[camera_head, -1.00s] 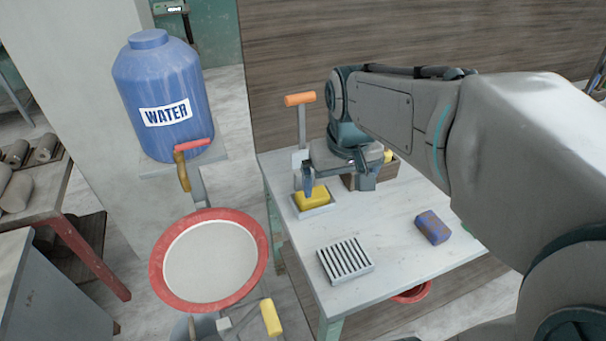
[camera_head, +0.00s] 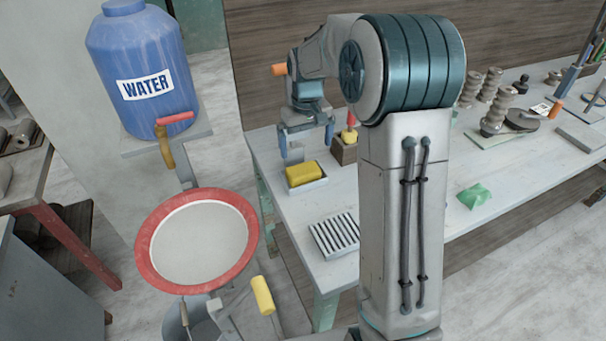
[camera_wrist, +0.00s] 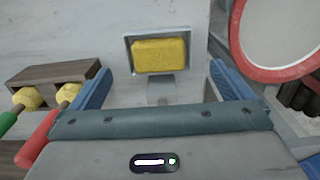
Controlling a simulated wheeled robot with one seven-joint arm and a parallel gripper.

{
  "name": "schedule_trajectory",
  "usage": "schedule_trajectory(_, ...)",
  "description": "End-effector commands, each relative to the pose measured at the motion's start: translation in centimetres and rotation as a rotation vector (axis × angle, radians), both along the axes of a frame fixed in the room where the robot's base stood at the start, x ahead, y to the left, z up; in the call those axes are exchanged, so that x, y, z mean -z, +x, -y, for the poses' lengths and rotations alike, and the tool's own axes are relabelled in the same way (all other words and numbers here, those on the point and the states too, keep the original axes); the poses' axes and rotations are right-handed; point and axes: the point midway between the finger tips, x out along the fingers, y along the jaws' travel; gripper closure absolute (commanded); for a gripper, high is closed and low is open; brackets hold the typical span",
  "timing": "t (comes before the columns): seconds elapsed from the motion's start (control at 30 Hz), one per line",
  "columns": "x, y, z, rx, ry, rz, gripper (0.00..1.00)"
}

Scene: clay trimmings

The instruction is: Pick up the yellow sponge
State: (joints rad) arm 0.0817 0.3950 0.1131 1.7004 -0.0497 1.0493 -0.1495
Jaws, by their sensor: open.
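The yellow sponge (camera_head: 301,173) lies in a small pale tray (camera_head: 312,186) near the left end of the table. It also shows in the wrist view (camera_wrist: 159,56), inside the tray (camera_wrist: 128,44) and beyond my fingers. My gripper (camera_head: 305,150) is open and empty, above and behind the sponge in the head view. In the wrist view its two blue fingers (camera_wrist: 162,86) are spread wide, with the sponge ahead of the gap between them. The sponge is apart from both fingers.
A wooden holder (camera_head: 344,152) with red- and green-handled tools stands right of the gripper; it shows in the wrist view (camera_wrist: 52,70). A slatted rack (camera_head: 335,236) lies in front of the tray. A red-rimmed basin (camera_head: 153,272) stands left of the table. A green crumpled piece (camera_head: 474,196) lies right.

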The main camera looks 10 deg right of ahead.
Motion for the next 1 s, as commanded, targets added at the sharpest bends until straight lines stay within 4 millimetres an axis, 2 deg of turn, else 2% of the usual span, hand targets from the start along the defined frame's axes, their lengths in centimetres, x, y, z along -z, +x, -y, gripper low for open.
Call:
schedule_trajectory(0.03, 1.2, -0.1, 0.0, 0.000, 0.000, -0.006, 0.00)
schedule_trajectory(0.2, 4.2, 0.0, 0.0, -0.001, -0.001, -0.004, 0.00)
schedule_trajectory(0.47, 6.1, 0.1, 0.1, 0.000, 0.000, -0.002, 0.00)
schedule_trajectory(0.8, 10.3, 0.7, 0.3, 0.001, 0.000, -0.002, 0.00)
schedule_trajectory(1.0, 10.9, 0.8, 0.3, 0.001, -0.001, 0.000, 0.00)
